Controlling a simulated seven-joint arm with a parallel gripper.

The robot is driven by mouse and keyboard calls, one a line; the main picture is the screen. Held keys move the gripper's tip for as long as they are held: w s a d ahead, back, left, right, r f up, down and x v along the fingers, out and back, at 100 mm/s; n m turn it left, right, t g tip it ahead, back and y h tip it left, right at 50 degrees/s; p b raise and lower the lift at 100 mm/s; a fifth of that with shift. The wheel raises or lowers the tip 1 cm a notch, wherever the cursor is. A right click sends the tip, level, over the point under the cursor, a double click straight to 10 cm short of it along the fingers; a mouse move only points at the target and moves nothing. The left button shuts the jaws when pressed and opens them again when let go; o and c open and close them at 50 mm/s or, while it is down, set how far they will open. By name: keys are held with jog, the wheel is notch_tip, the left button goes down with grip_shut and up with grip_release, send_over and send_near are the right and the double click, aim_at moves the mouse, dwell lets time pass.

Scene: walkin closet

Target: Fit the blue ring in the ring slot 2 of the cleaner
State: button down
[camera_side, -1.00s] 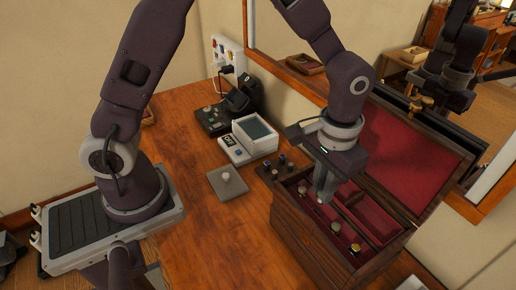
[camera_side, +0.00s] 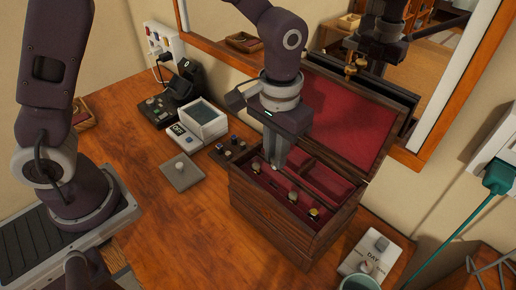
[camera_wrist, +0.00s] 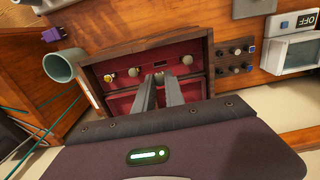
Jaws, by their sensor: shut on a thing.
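My gripper (camera_side: 276,168) points down into the open wooden jewellery box (camera_side: 246,204). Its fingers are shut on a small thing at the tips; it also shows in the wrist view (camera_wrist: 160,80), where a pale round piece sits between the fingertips. I cannot tell its colour. Several rings or knobs stand in the box's red front row, among them a grey one (camera_wrist: 187,59) and a golden one (camera_wrist: 109,77). The white cleaner (camera_side: 205,118) has a display reading OFF and an open dark basin; it also shows in the wrist view (camera_wrist: 287,50). Its slots are too small to tell.
A dark holder (camera_wrist: 233,58) with several small knobs, one blue, lies between box and cleaner. A grey plate (camera_side: 181,173) with a knob is left of the box. A DAY device (camera_side: 370,255) and a cup (camera_wrist: 62,66) stand by the box. The box lid is open behind my gripper.

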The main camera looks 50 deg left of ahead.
notch_tip(320, 180, up, 3)
jog(key=shift+w+a+r, duration=0.1)
jog(key=shift+w+a, duration=0.05)
jog(key=w+a, duration=0.5)
jog(key=a, duration=0.5)
jog(key=w+a, duration=0.4)
jog(key=a, duration=0.5)
jog(key=s+a, duration=0.1)
jog(key=a, duration=1.8)
jog(key=shift+s+d+f, duration=0.1)
jog(key=shift+f, duration=4.35)
jog(key=shift+s+d+f, duration=0.1)
jog(key=shift+f, duration=4.35)
jog(key=shift+f, duration=1.1)
jog(key=c, duration=1.3)
grip_release()
